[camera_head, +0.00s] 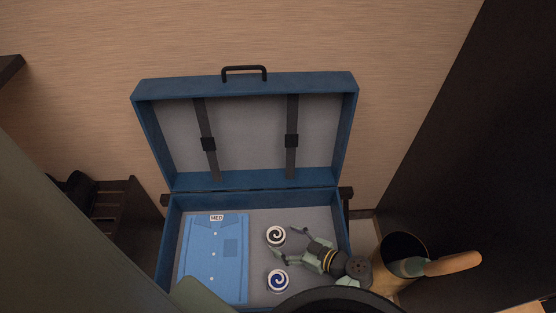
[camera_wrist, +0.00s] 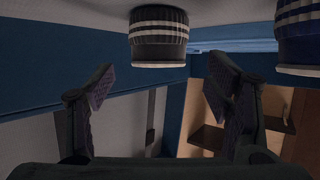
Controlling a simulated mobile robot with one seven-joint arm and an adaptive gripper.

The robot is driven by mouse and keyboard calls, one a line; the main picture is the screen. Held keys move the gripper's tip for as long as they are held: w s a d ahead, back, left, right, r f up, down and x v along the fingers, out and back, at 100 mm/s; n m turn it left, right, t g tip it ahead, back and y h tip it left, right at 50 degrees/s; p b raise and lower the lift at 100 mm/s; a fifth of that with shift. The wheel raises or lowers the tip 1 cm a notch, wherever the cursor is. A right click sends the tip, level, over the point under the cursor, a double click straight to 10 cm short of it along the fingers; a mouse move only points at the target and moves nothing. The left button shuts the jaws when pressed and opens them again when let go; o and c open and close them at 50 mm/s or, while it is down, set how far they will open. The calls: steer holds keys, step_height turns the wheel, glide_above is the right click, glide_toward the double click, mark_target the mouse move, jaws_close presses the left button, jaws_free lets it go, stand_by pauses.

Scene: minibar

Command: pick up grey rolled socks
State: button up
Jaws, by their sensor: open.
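The grey rolled socks (camera_head: 276,235), dark with a white spiral end, stand in the open blue suitcase (camera_head: 166,240), right of the folded shirt. In the wrist view, which looks upside down, they show as a dark striped roll (camera_wrist: 159,38) at the top middle. My gripper (camera_head: 287,243) reaches in from the right, low over the suitcase floor. Its fingers are open, with one tip on each side of the near end of the socks in the head view. In the wrist view the gap between the fingertips (camera_wrist: 158,88) is empty. I cannot tell whether either finger touches the socks.
Blue rolled socks (camera_head: 277,281) stand just in front of the grey ones, also at the wrist view's top right (camera_wrist: 300,38). A folded blue shirt (camera_head: 215,262) fills the suitcase's left side. The raised lid (camera_head: 245,84) stands behind. A dark panel (camera_head: 470,150) is at right.

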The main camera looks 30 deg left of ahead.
mark_target(279, 235)
steer(key=x, duration=0.5)
steer(key=shift+a+r, duration=0.1)
steer(key=shift+c, duration=0.5)
steer(key=c, duration=1.2)
steer(key=shift+w+r, duration=0.1)
